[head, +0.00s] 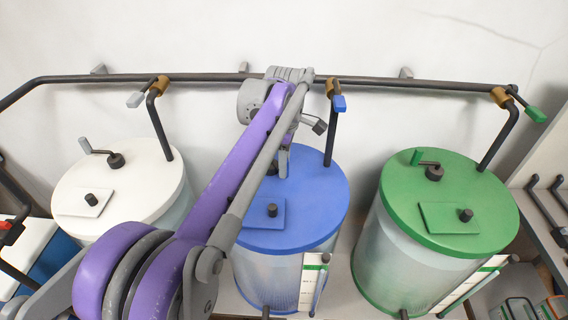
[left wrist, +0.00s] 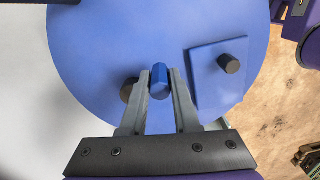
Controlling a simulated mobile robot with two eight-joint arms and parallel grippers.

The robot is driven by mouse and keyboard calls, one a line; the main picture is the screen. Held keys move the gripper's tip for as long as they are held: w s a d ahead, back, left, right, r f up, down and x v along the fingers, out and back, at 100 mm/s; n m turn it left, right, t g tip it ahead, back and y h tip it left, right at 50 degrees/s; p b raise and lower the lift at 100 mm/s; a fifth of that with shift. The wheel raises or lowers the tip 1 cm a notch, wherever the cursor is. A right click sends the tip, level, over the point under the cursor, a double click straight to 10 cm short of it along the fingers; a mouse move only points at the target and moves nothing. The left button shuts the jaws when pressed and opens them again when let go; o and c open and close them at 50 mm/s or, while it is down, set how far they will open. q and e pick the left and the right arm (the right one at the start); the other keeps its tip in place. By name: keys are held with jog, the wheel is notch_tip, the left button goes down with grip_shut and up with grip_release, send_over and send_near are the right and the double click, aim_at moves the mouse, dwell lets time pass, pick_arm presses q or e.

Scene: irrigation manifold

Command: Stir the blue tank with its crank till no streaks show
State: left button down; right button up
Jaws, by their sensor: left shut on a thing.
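The blue tank (head: 262,270) stands in the middle of the head view, with a flat blue lid and a clear, pale wall. My left gripper (head: 283,165) is over the lid, and my purple arm hides its left part. In the left wrist view my left gripper (left wrist: 160,82) is shut on the blue crank handle (left wrist: 159,78), with a finger on each side. The crank's dark hub (left wrist: 128,90) shows just left of the fingers. The crank is hidden in the head view. I cannot tell whether streaks show in the tank. My right gripper is not in view.
A white tank (head: 120,185) stands left and a green tank (head: 450,210) right, each with its own crank. A dark pipe (head: 420,84) with coloured valve levers runs along the wall behind. A square hatch with a dark knob (left wrist: 229,64) sits on the blue lid beside my gripper.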

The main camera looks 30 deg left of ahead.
pick_arm(q)
jog(key=c, duration=0.6)
grip_release()
jog(key=shift+c, duration=0.2)
notch_tip(320, 180, up, 11)
jog(key=shift+f+p, duration=0.15)
jog(key=shift+p, duration=0.35)
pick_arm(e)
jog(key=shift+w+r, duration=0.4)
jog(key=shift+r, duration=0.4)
